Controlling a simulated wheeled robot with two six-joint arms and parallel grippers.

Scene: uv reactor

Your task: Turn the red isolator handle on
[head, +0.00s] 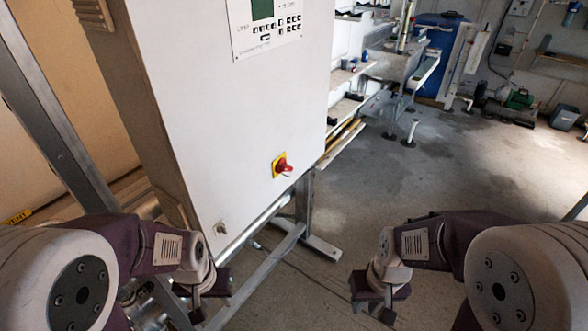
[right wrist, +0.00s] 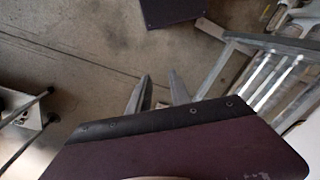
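The red isolator handle (head: 284,167) sits on a yellow plate low on the white cabinet door (head: 225,130), near its right edge. My left gripper (head: 197,312) points down in front of the cabinet's lower edge, below and left of the handle and apart from it; its finger gap does not show. My right gripper (head: 388,314) hangs over the floor, below and right of the handle, well apart from it. In the right wrist view its two fingers (right wrist: 157,90) stand apart with only floor between them. The handle does not show in that view.
A control panel (head: 265,22) is higher on the cabinet. A metal frame leg (head: 304,205) and its foot stand below the handle. Workbenches and a blue tank (head: 436,50) are further back. The grey floor right of the cabinet is mostly clear.

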